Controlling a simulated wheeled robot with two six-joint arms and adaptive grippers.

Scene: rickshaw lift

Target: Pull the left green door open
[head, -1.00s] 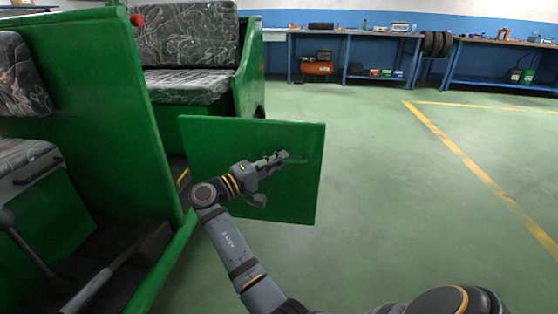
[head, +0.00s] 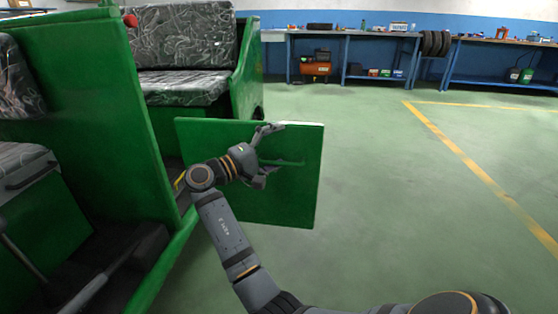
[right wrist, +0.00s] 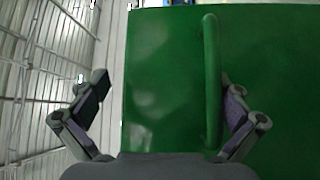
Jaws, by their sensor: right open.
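The green door (head: 290,200) is a flat panel standing out from the side of the green rickshaw (head: 90,120), into the open floor. Its bar handle (right wrist: 210,85) runs upright in the right wrist view, and shows faintly in the head view (head: 291,163). My right gripper (head: 272,153) is open in front of the door. In the right wrist view its fingers (right wrist: 165,98) are spread wide with the handle between them. The right finger is close beside the handle; contact is unclear. The left finger is past the door's edge. My left gripper is out of view.
Patterned seats (head: 185,88) are inside the rickshaw. The green floor (head: 400,190) right of the door is clear, with yellow lines.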

